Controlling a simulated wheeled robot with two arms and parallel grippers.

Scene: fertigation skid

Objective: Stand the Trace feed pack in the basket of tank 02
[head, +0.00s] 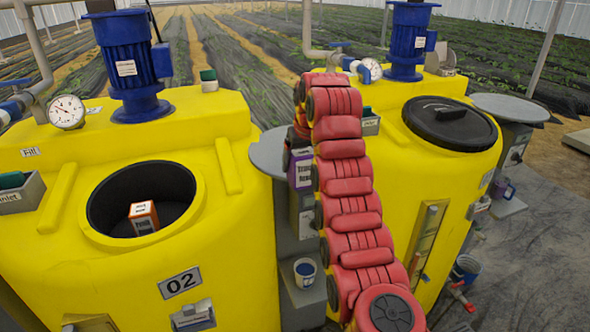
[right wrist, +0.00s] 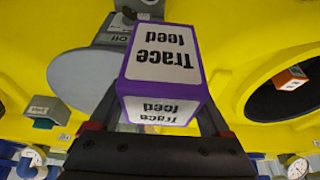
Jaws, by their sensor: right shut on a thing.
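The Trace feed pack (head: 301,170), a purple box with white labels, is held upright between the two tanks in the head view. It fills the middle of the right wrist view (right wrist: 162,65). My right gripper (right wrist: 160,118) is shut on it, one finger on each side; my red arm partly hides them in the head view. Tank 02 (head: 182,282) is the yellow tank at left, with its round black opening (head: 98,212) uncovered, left of the pack. An orange-and-white pack (head: 144,217) stands inside; the basket's shape is not clear. My left gripper is not in view.
A grey round plate (head: 266,152) lies beside the pack. A blue motor (head: 130,65) and gauge (head: 67,111) stand behind the opening. The right tank has a black lid (head: 450,122). A blue-and-white cup (head: 305,272) sits on a low ledge.

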